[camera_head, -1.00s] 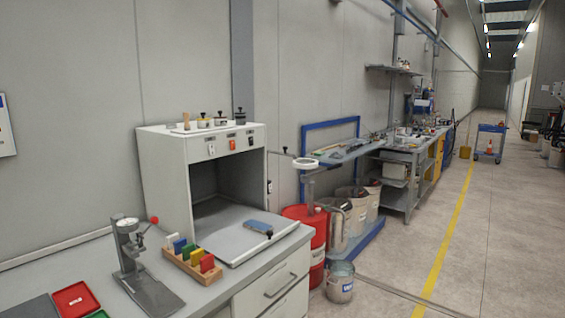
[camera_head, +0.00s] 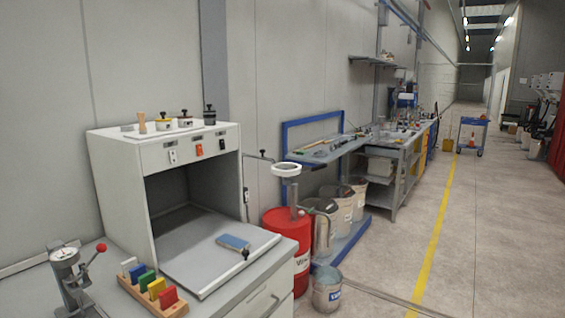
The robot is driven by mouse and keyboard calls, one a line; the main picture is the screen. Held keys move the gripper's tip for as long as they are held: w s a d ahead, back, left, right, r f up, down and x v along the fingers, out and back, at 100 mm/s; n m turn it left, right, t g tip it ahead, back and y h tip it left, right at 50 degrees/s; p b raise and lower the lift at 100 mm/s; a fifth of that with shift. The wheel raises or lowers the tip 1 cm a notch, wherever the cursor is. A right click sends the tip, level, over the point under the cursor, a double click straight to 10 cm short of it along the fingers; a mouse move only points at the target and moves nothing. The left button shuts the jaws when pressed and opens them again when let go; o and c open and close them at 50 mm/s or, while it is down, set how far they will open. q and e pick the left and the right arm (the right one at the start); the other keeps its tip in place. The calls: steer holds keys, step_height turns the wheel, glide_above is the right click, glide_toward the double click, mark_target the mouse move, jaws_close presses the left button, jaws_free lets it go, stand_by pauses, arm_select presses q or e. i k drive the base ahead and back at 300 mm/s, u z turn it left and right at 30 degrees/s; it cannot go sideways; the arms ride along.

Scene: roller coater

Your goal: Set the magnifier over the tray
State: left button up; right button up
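The magnifier (camera_head: 286,169) appears to be the white ring-shaped head to the right of the white booth. A thin jointed arm (camera_head: 262,156) runs from the booth's right side toward it. The grey flat tray (camera_head: 190,262) lies on the bench at the booth's mouth and sticks out in front. Neither of my grippers is in view.
A dial gauge stand (camera_head: 68,268) and a wooden rack of coloured blocks (camera_head: 150,290) stand on the bench at front left. A red drum (camera_head: 285,232) and buckets (camera_head: 327,288) stand right of the bench.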

mark_target(274, 167)
steer(key=z, duration=0.05)
steer(key=i, duration=0.35)
steer(key=u, duration=0.25)
steer(key=k, duration=0.9)
steer(key=z, duration=0.2)
steer(key=i, duration=1)
steer(key=z, duration=0.55)
steer(key=i, duration=1.05)
steer(key=u, duration=0.15)
